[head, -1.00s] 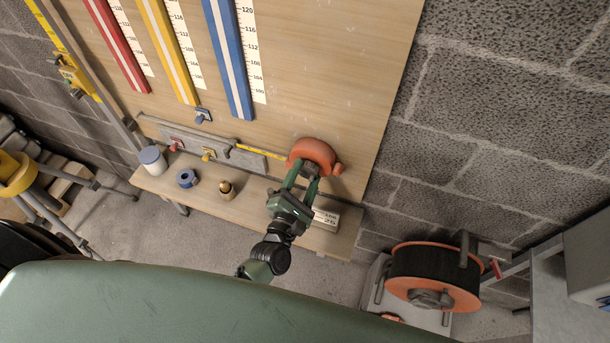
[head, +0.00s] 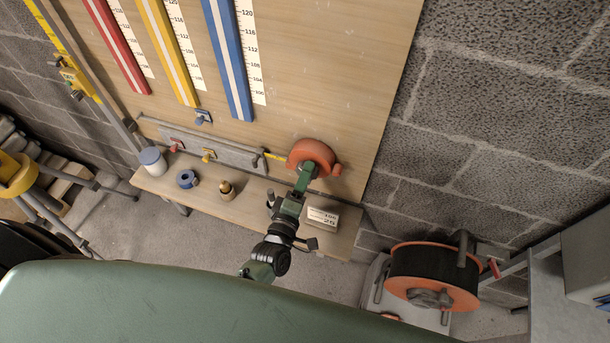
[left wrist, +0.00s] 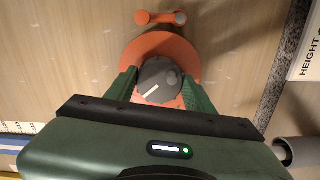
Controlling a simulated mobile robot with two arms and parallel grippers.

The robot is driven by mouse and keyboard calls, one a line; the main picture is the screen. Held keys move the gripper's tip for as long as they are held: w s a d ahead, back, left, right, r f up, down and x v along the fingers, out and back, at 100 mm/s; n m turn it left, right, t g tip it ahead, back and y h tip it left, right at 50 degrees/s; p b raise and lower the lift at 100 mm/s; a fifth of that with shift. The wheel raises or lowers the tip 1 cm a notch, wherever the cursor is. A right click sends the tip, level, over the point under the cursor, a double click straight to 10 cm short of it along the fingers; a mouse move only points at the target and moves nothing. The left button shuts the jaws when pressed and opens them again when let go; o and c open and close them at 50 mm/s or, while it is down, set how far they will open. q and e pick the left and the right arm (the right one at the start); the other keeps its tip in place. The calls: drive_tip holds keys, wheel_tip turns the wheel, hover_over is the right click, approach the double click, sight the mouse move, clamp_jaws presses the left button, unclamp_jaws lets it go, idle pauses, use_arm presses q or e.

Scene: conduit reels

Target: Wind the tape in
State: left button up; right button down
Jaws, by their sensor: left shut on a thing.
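The orange tape reel (head: 311,152) is mounted low on the wooden board. A short length of yellow tape (head: 274,156) runs out of its left side to a dark end piece (head: 257,159) in front of the grey rail. In the left wrist view the reel (left wrist: 160,45) has a round grey knob (left wrist: 158,82) with a white line mark. My left gripper (head: 306,174) is at the reel, and its green fingers (left wrist: 158,88) are shut on the knob from both sides. My right gripper is not in view.
A shelf (head: 262,207) below holds a white pot (head: 152,161), a blue roll (head: 187,179), a brass piece (head: 227,190) and a small label block (head: 323,217). A grey rail (head: 226,152) is on the board. An orange-and-black cable reel (head: 433,275) stands at right.

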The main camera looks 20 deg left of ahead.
use_arm(q)
drive_tip(key=m, duration=0.6)
drive_tip(key=shift+f+m+p, duration=0.15)
drive_tip(key=shift+m+p, duration=0.25)
drive_tip(key=shift+s, duration=0.1)
idle(0.3)
drive_tip(key=o, duration=1.4)
drive_tip(key=shift+c, duration=0.2)
drive_tip(key=s+b, duration=0.1)
drive_tip(key=s, duration=0.6)
drive_tip(key=shift+s+a, duration=0.15)
drive_tip(key=shift+s, duration=0.2)
